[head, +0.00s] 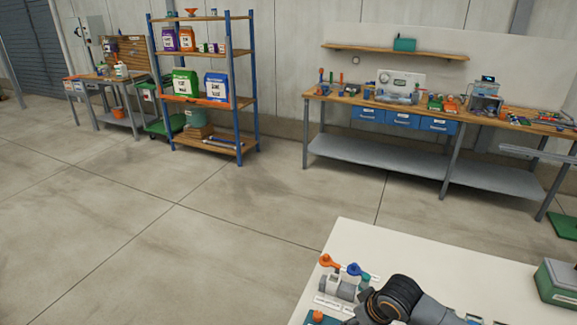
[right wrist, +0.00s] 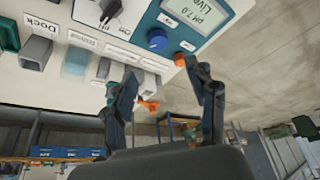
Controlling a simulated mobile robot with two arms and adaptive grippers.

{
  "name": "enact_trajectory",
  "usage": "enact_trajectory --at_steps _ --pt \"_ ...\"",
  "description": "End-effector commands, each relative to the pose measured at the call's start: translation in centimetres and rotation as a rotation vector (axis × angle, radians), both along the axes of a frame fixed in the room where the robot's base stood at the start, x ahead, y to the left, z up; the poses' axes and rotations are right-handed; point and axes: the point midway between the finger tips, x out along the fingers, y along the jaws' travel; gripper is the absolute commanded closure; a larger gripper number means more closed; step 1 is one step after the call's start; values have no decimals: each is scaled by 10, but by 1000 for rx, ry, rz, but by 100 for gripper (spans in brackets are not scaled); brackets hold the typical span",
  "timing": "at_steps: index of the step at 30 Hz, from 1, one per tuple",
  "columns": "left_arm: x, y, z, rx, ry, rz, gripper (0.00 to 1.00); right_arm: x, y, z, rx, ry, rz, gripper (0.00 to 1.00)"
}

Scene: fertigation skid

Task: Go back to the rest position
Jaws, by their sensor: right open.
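My right gripper (right wrist: 163,76) is open in the right wrist view, its two dark fingers apart with nothing held between them. Beyond the fingers is a white panel (right wrist: 125,50) with a blue knob (right wrist: 157,40), a pH display (right wrist: 200,12) and a grey holder (right wrist: 36,52) near a "Dock" label. An orange handle (right wrist: 149,105) shows between the fingers; I cannot tell whether it touches one. In the head view my dark right arm reaches over the white skid table (head: 440,262), close to the valves. My left gripper is not in view.
An orange-handled valve (head: 329,262) and a blue-handled valve (head: 355,270) stand at the table's left part. A green box (head: 560,283) sits at its right. A workbench (head: 380,152) and a blue shelf rack (head: 205,98) stand behind. The floor (head: 130,215) at left is clear.

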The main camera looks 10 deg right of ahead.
Motion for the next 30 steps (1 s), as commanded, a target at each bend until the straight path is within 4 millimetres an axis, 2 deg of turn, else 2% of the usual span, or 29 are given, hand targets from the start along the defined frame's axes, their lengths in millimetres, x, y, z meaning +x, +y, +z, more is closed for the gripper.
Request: enact_trajectory --at_steps 4,7,9,11,15,18,30 --pt "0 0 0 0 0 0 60 -31 34 -10 29 6 52 43" --pt "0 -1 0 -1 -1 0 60 -66 61 -13 52 0 84 43" --pt "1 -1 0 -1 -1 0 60 -91 74 -11 65 -6 86 43" --pt "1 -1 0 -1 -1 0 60 -111 78 -9 69 -10 72 43" --pt "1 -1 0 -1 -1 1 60 -148 72 -3 54 -5 21 43" --pt "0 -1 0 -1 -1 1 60 -168 63 0 37 6 -18 43" --pt "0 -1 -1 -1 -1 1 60 -240 20 8 -57 83 -173 43"
